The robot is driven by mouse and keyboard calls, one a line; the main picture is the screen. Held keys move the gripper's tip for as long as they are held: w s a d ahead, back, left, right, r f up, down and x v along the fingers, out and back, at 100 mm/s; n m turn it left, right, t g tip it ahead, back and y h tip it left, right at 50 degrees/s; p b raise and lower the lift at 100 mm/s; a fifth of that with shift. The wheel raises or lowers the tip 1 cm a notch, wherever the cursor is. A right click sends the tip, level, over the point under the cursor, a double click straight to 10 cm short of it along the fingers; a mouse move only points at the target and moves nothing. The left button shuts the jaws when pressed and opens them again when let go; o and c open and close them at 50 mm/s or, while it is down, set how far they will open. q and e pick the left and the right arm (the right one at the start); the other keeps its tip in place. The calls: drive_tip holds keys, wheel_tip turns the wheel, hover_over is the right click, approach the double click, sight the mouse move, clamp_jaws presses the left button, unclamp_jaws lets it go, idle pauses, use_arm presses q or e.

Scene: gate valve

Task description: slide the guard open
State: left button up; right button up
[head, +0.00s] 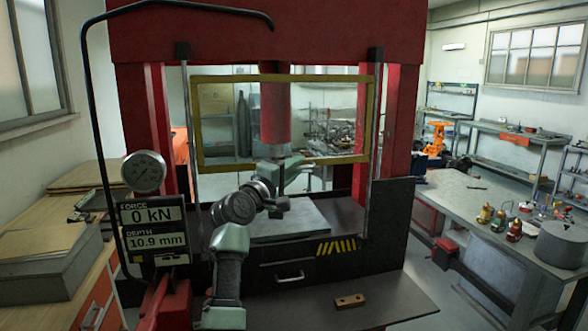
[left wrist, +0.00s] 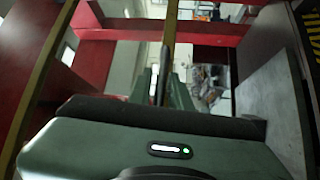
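The guard (head: 365,120) is a clear panel in a yellow frame, hanging between two upright rails in front of the red press's ram. Its lower bar stands well above the press bed. My left gripper (head: 300,166) is at the middle of that lower bar, and my arm rises to it from below. In the left wrist view, the green fingers (left wrist: 164,90) lie either side of a narrow dark strip, in line with a yellowish bar (left wrist: 171,22). I cannot tell whether they touch or grip it. My right gripper is not in view.
The press bed plate (head: 290,222) lies under the ram (head: 275,110). A gauge (head: 144,172) and a display (head: 152,228) reading 0 kN and 10.9 mm stand at the left. A small wooden block (head: 350,301) lies on the front shelf. A workbench (head: 465,205) is at the right.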

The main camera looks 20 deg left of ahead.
use_arm(q)
drive_tip(key=b+v, duration=0.3)
drive_tip(key=v, duration=0.4)
drive_tip(key=shift+s, duration=0.35)
drive_tip(key=shift+f, duration=0.2)
